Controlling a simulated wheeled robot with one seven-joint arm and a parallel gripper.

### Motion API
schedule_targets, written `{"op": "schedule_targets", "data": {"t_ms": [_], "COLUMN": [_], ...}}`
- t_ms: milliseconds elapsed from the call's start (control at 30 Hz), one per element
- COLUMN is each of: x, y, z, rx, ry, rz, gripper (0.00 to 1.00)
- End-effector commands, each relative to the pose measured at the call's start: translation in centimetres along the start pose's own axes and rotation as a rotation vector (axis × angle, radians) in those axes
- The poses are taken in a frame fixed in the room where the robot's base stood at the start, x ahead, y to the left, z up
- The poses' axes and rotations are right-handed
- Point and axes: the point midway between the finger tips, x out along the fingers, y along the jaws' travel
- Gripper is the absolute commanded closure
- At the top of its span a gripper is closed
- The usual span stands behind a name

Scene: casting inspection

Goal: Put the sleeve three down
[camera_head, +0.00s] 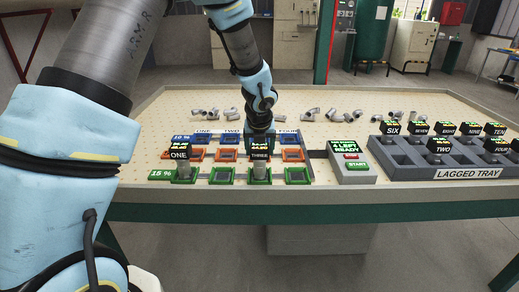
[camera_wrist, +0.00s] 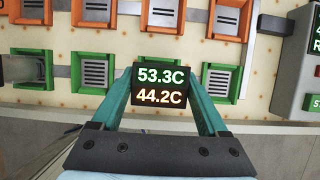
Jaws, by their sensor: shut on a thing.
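Sleeve three (camera_head: 260,173) is a grey cylinder with a black display block marked THREE. My gripper (camera_head: 260,143) is shut on it from above, and in the wrist view my two teal fingers (camera_wrist: 161,98) flank its display block (camera_wrist: 160,85), which reads 53.3C and 44.2C. The sleeve is upright over the third place of the front green row, hiding that green pad in the wrist view. I cannot tell whether its foot touches the pad. Green pads on either side, the second (camera_head: 222,175) and the fourth (camera_head: 297,175), are empty.
Sleeve one (camera_head: 183,165) stands on the first green pad. Orange and blue pads lie in rows behind. A grey console (camera_head: 351,166) reads "4 LEFT READY". The lagged tray (camera_head: 410,172) at right holds several sleeves. Metal pipe pieces (camera_head: 345,116) lie along the back.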

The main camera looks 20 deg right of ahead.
Motion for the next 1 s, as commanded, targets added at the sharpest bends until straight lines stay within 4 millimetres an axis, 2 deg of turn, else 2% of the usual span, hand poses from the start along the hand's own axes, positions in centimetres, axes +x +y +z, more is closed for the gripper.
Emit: {"op": "schedule_targets", "data": {"t_ms": [33, 100, 133, 300, 567, 667, 767, 1000], "x": [0.8, 0.8, 0.8, 0.7, 0.4, -0.3, -1.5, -6.7], "y": [0.0, 0.0, 0.0, 0.0, 0.0, 0.0, 0.1, 0.1], "z": [-0.9, -0.9, -1.0, -0.8, -0.6, -0.2, 0.1, 0.1], "rx": [0.002, 0.002, 0.002, 0.002, 0.001, 0.001, -0.001, -0.001], "ry": [0.014, 0.016, 0.018, 0.014, 0.011, 0.009, 0.008, 0.006], "rz": [0.002, 0.002, 0.003, 0.003, 0.002, 0.002, 0.001, 0.002], "gripper": [1.00, 1.00, 0.20, 0.01, 0.00, 0.00, 0.00, 0.00]}}
